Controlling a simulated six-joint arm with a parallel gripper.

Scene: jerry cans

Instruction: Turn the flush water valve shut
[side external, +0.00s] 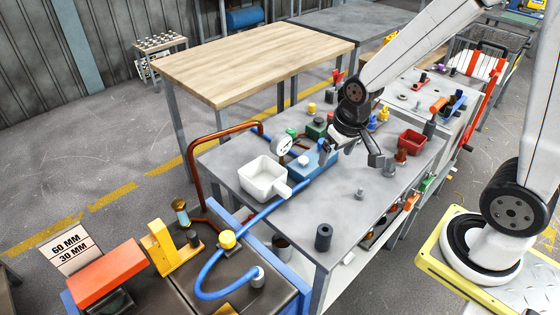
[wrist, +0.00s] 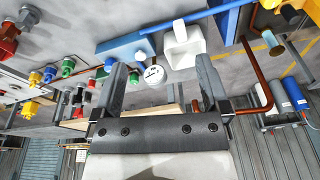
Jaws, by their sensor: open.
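No label marks the flush water valve, so I cannot tell for certain which part it is. A blue hose (side external: 212,262) runs from the bench beside a yellow round knob (side external: 227,240) to a blue block (side external: 316,165) on the grey table. In the wrist view a blue pipe (wrist: 195,15) passes above the blue block (wrist: 122,47). A white-faced gauge (side external: 282,145) stands beside the block. It also shows between my fingers in the wrist view (wrist: 155,75). My gripper (side external: 350,155) is open above the table near the block, its fingers (wrist: 162,64) apart and holding nothing.
A white square cup (side external: 263,181) with a handle sits left of the block. A red-brown pipe (side external: 194,180) rises at the table's left end. The table's front middle is mostly clear around a black cylinder (side external: 323,237).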

